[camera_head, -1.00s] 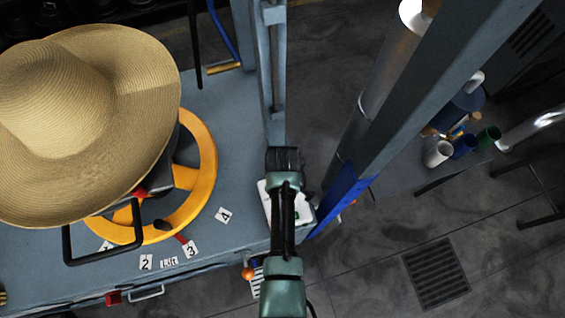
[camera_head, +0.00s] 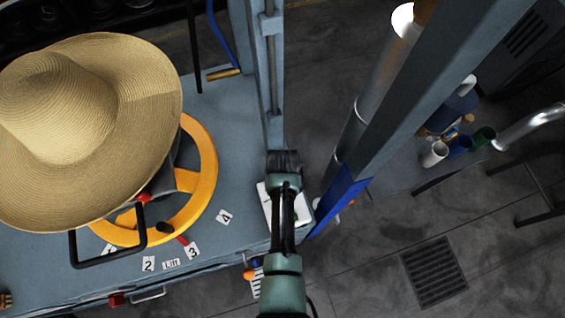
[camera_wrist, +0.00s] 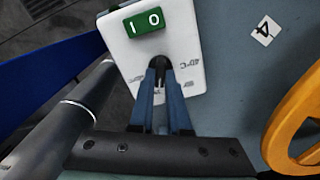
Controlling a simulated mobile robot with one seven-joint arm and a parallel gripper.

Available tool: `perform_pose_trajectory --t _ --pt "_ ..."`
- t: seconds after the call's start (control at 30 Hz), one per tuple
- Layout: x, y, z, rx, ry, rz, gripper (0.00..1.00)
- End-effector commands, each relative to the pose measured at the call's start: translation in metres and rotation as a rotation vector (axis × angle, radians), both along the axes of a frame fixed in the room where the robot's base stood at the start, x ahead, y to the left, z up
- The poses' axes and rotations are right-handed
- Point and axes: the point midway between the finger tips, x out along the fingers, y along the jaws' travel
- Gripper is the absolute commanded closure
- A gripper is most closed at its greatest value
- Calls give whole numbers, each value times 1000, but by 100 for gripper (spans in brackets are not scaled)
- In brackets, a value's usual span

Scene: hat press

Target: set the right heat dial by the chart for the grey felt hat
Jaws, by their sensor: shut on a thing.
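A white control panel (camera_wrist: 186,30) sits at the right end of the grey-blue press table. It carries a green rocker switch (camera_wrist: 144,22) marked I and O. Below the switch is a dark dial knob (camera_wrist: 161,63), with small temperature marks printed around it; one seems to read 40°C. My gripper (camera_wrist: 161,72) is shut on the knob, and its blue fingers hide much of the dial and its pointer. In the head view my gripper (camera_head: 284,160) is over the panel (camera_head: 268,205). I see no grey felt hat and no readable chart.
A wide straw hat (camera_head: 60,110) covers the table's left part, over a yellow handwheel (camera_head: 205,175). Number labels, including a 4 (camera_head: 224,217), lie near the wheel. A grey post with a blue foot (camera_head: 340,195) stands close right of my arm. Cups (camera_head: 460,147) stand farther right.

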Motion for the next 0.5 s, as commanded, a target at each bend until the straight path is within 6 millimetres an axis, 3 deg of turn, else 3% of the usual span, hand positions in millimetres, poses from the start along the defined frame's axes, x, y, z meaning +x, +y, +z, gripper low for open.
perform_pose_trajectory --t 0.5 --pt "0 -1 1 0 0 -269 100"
